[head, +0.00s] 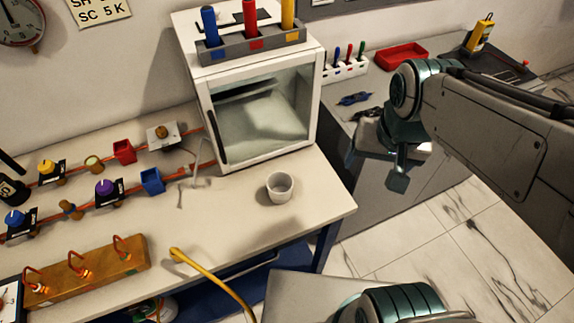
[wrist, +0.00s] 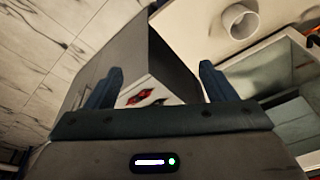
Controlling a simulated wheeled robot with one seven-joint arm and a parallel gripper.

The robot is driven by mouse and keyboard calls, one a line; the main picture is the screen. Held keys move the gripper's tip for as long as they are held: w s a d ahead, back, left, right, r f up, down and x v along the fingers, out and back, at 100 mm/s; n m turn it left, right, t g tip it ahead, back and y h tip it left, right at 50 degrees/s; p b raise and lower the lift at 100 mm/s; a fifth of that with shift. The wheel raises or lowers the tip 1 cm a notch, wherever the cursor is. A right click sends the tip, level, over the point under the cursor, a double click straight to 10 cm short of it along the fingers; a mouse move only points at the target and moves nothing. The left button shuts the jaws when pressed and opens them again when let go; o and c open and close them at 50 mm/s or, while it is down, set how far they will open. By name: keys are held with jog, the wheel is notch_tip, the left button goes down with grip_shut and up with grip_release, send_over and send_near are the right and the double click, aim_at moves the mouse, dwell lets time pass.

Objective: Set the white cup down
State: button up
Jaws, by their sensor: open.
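The white cup (head: 280,187) stands upright on the pale workbench (head: 318,205), near its right front corner and in front of the glass-doored cabinet. The cup also shows at the top of the wrist view (wrist: 240,21). My gripper (head: 392,165) is to the right of the cup, beyond the bench edge, and apart from it. In the wrist view my gripper's two fingers (wrist: 160,82) are spread with nothing between them. The cup's inside shows as empty in the head view.
The white cabinet (head: 202,90) carries a rack (head: 270,40) of coloured cylinders. Valves and coloured boxes line the bench's left. A yellow hose (head: 210,273) hangs over the front edge. A grey counter (head: 350,88) with a red tray (head: 401,56) stands behind my arm. Bench around the cup is clear.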

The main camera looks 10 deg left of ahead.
jog(key=w+a+f+m+b, duration=0.1)
jog(key=w+a+f, duration=0.15)
jog(key=a, duration=0.55)
jog(key=m+g+b, duration=0.1)
jog(key=b, duration=0.1)
send_over(280, 184)
jog(key=s, duration=0.3)
jog(key=shift+h, duration=0.4)
notch_tip(280, 184, down, 11)
jog(key=shift+f, duration=0.2)
jog(key=shift+w+d+f, duration=0.1)
jog(key=shift+w+f, duration=0.1)
jog(key=shift+f, duration=1.15)
jog(key=shift+w+d+f, duration=0.1)
jog(key=shift+w+f, duration=0.05)
jog(key=shift+f, duration=1.15)
jog(key=c, duration=1.1)
jog(key=shift+r, duration=0.1)
jog(key=shift+c, duration=0.2)
